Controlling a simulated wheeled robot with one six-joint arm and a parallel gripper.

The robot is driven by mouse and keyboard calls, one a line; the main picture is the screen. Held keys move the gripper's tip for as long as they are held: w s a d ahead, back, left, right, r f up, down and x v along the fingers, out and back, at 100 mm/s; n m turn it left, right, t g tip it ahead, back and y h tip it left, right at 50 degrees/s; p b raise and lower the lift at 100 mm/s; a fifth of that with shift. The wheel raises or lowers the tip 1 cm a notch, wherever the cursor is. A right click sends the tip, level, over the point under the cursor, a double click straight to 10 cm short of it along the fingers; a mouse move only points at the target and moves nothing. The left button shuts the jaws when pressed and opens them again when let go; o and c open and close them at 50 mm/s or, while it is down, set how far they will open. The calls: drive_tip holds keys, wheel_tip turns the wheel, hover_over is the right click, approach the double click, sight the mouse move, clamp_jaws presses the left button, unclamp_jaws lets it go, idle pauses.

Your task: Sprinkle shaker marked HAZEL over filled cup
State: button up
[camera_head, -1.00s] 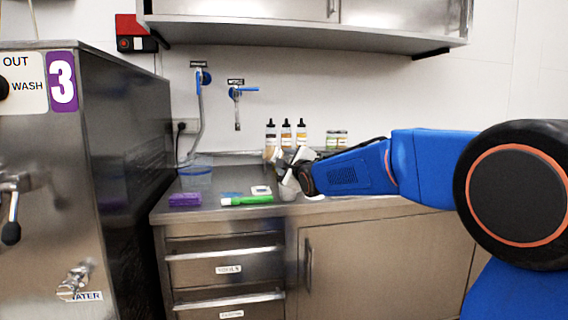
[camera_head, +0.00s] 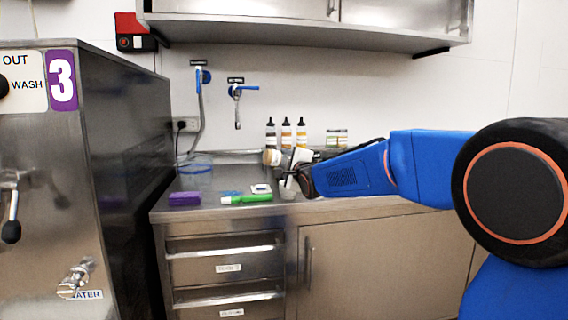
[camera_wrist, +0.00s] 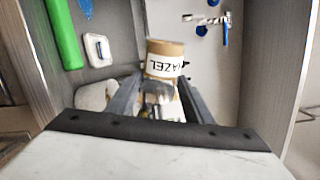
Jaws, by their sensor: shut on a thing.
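The shaker marked HAZEL (camera_wrist: 165,66) has a tan top and a white label; its lettering appears upside down in the wrist view. My gripper (camera_wrist: 155,98) is shut on it. In the head view the shaker (camera_head: 271,157) sticks out to the left of my gripper (camera_head: 290,168), tilted well over and above the counter. A small pale cup (camera_head: 288,193) stands on the counter just below my gripper, partly hidden by it. A pale rounded shape (camera_wrist: 95,95), perhaps the cup, shows left of the fingers in the wrist view. The cup's contents cannot be made out.
A green tube-like object (camera_head: 247,199), a purple block (camera_head: 184,199) and a small white device (camera_head: 261,189) lie left of the cup. Several bottles (camera_head: 286,134) and green-labelled jars (camera_head: 337,138) stand at the back.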

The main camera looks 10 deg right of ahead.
drive_tip(key=shift+n, duration=0.6)
drive_tip(key=shift+r, duration=0.1)
drive_tip(key=shift+r+n, duration=0.6)
drive_tip(key=shift+n, duration=0.5)
drive_tip(key=shift+r+n, duration=0.55)
drive_tip(key=shift+n, duration=0.55)
drive_tip(key=shift+r, duration=0.15)
drive_tip(key=shift+r+n, duration=0.7)
drive_tip(key=shift+n, duration=0.45)
drive_tip(key=shift+r+n, duration=0.7)
drive_tip(key=shift+n, duration=0.45)
drive_tip(key=shift+r+n, duration=0.65)
drive_tip(key=shift+n, duration=0.5)
drive_tip(key=shift+r+n, duration=0.6)
drive_tip(key=shift+n, duration=0.55)
